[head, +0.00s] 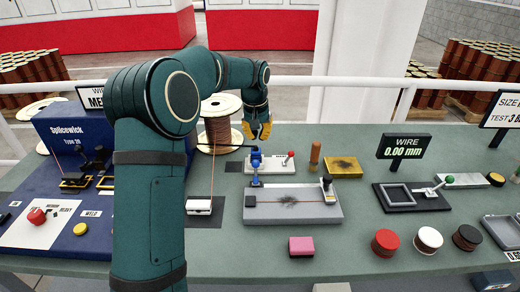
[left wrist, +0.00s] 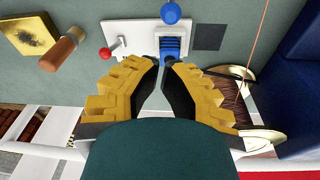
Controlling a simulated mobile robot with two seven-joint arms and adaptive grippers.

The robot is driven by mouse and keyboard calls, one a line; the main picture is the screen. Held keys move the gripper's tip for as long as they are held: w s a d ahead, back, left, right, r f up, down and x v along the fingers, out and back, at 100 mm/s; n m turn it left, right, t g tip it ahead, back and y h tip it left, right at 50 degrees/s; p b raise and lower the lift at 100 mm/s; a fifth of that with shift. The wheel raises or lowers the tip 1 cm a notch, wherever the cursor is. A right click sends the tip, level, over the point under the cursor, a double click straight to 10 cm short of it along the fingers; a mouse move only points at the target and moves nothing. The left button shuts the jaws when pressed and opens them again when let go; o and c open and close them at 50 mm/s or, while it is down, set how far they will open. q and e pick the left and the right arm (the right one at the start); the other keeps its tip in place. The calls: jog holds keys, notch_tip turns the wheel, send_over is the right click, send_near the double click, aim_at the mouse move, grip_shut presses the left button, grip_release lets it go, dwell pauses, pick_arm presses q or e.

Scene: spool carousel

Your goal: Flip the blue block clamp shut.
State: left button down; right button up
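The blue block clamp (head: 256,161) is at the left end of a small white plate at the table's middle. It also shows in the left wrist view (left wrist: 174,44), with its blue ball knob (left wrist: 170,13) standing off on the side away from my fingers. I cannot tell how far the clamp is folded over. My left gripper (head: 258,131) is just beyond the clamp, pointing down. In the left wrist view its yellow, black-padded fingers (left wrist: 163,62) have a narrow gap between the tips, hold nothing, and sit near the clamp's back edge. My right gripper is out of view.
A red-knobbed lever (left wrist: 105,53) shares the white plate. A wooden-handled tool (head: 315,156) stands to the right. A grey fixture (head: 300,212) lies in front, and a wire spool (head: 220,110) with a taut wire stands left.

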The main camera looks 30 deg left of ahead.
aim_at(256, 173)
pick_arm(q)
jog(key=shift+r, duration=0.2)
jog(key=shift+s, duration=0.1)
jog(key=shift+f, duration=0.1)
jog(key=f, duration=0.3)
jog(key=w+f+b, duration=0.1)
jog(key=f, duration=0.2)
jog(key=f+b, duration=0.1)
jog(key=f, duration=0.2)
jog(key=shift+w+a+f, duration=0.15)
jog(key=shift+w+f, duration=0.15)
jog(key=shift+f, duration=0.1)
